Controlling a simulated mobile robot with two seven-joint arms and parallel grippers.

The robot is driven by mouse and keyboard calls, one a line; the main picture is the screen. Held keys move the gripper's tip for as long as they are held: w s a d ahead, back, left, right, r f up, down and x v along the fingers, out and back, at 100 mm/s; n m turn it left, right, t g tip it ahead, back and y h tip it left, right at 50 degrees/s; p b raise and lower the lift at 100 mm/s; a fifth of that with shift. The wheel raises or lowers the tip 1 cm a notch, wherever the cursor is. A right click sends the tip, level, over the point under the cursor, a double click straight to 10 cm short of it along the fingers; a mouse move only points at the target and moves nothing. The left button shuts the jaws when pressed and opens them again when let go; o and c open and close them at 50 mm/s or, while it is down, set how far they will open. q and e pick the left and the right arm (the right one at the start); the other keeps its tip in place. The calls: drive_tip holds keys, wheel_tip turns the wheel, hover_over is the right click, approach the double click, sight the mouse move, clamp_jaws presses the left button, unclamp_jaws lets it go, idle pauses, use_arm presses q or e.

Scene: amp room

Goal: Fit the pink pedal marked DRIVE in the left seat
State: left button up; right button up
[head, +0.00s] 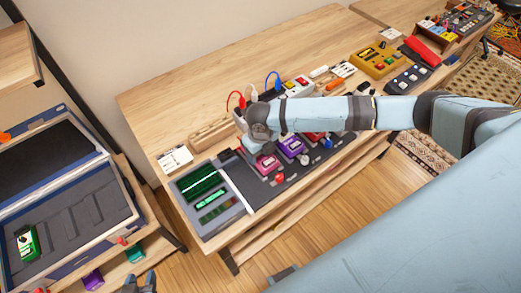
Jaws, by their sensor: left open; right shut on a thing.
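A pink pedal (267,164) is at the left part of a dark pedal board (262,194) on the long wooden table. Its marking is too small to read. My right gripper (260,147) reaches in from the right and is shut on the pink pedal from above. The arm and gripper hide part of the board behind it. I cannot tell whether the pedal sits down in the left seat or just above it. My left gripper (140,284) is open and empty at the bottom edge, away from the board.
A purple pedal (292,147) stands right of the pink one, with more pedals beyond. A grey device with green screens (208,198) borders the board's left. An open case (75,222) holds a green pedal (28,243). Cables (239,98) rise behind my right gripper.

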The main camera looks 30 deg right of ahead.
drive_tip(key=shift+p, duration=0.3)
idle(0.4)
drive_tip(key=shift+f, duration=0.1)
drive_tip(key=o, duration=1.4)
wheel_tip(320, 180, up, 4)
drive_tip(key=p, duration=0.3)
drive_tip(key=shift+f+p, duration=0.1)
drive_tip(key=shift+p, duration=0.25)
drive_tip(key=shift+r+p, duration=1.55)
drive_tip(key=shift+r, duration=0.1)
